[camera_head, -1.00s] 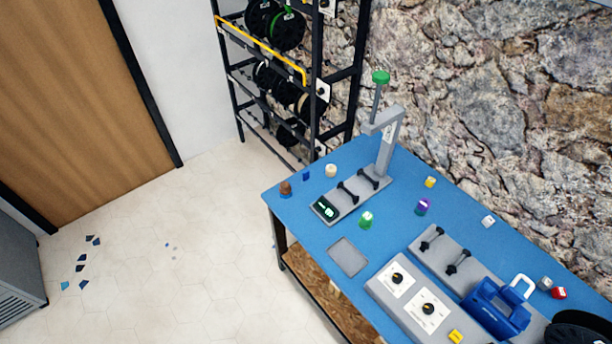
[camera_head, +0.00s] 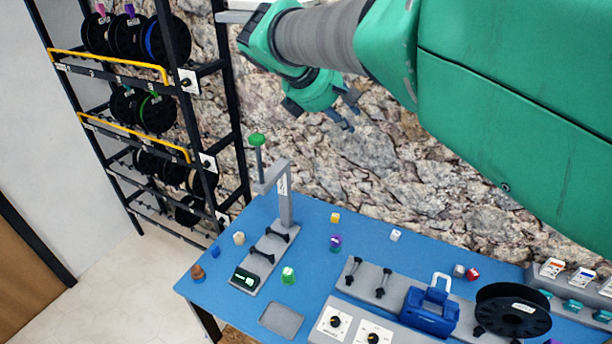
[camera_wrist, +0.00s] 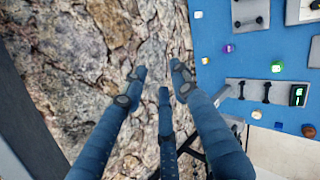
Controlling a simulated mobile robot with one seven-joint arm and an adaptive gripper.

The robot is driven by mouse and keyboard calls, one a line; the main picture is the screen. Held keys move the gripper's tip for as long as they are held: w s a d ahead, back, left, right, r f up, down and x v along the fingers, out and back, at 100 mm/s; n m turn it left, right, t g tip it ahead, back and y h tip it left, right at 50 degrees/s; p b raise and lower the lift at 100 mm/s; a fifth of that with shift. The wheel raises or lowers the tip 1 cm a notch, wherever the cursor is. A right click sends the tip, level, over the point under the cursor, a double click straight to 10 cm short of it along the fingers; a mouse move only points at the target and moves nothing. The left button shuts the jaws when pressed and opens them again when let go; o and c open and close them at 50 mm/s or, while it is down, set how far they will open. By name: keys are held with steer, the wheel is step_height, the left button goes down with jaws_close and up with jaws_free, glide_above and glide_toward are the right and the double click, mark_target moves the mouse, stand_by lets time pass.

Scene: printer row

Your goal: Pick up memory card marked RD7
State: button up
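My gripper (camera_head: 343,112) is raised in front of the stone wall, above and behind the blue table, touching nothing. In the wrist view my gripper (camera_wrist: 160,80) has its fingers spread apart with nothing between them. No marking RD7 can be read in either view. A row of small card-like pieces with orange, blue and red labels (camera_head: 553,268) stands in a grey holder at the table's right end. Their lettering is too small to read, so I cannot tell whether one is the memory card.
The blue table (camera_head: 232,312) bears a grey stand with a green knob (camera_head: 257,140), small coloured blocks, a dial panel (camera_head: 352,327), a blue box with a handle (camera_head: 430,310) and a black spool (camera_head: 513,309). A spool rack (camera_head: 180,100) stands at left.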

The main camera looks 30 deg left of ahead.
steer(key=s+a+f+n+t+y, duration=0.1)
steer(key=s+a+f+n, duration=0.15)
steer(key=a, duration=0.85)
steer(key=s+a+f+n+t, duration=0.15)
steer(key=a+n, duration=0.25)
steer(key=a, duration=0.7)
steer(key=n+t+y, duration=0.2)
steer(key=n+t, duration=0.1)
steer(key=n, duration=0.4)
glide_above(215, 251)
steer(key=s+a, duration=0.1)
steer(key=s, duration=0.3)
step_height(215, 251, down, 47)
steer(key=shift+a+f+m, duration=0.1)
steer(key=shift+f+m, duration=0.15)
steer(key=shift+f, duration=0.2)
steer(key=shift+f, duration=0.1)
steer(key=shift+f, duration=1.65)
steer(key=shift+f, duration=0.1)
